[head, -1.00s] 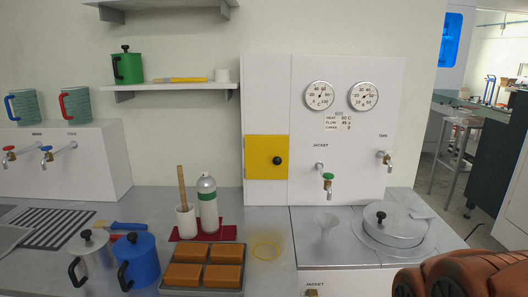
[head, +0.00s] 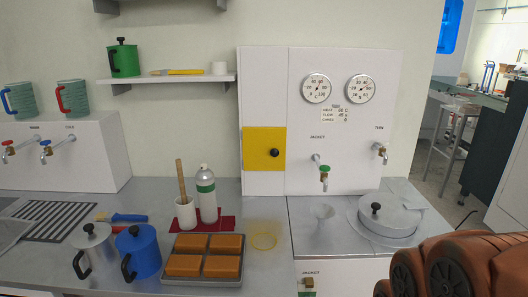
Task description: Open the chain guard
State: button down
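A yellow square panel (head: 264,149) with a black round knob (head: 275,153) at its right side is on the front of the white upright cabinet (head: 300,180). It looks like the chain guard, and it sits flat and closed against the cabinet. No label on it can be read. My gripper is not in view. Brown rounded parts at the lower right corner look like links of my arm, well to the right of and below the yellow panel.
Below the panel, a counter holds a tray (head: 203,280) of orange blocks, a spray bottle (head: 206,195), a blue jug (head: 137,250) and a silver jug (head: 92,249). A round lidded pot (head: 388,222) and a funnel (head: 324,217) stand right. Taps project from the cabinet.

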aim_at(264, 148)
jog(key=u, duration=0.4)
jog(key=k, duration=0.5)
jog(key=u, duration=0.9)
jog(key=i, duration=0.95)
jog(key=z, duration=0.55)
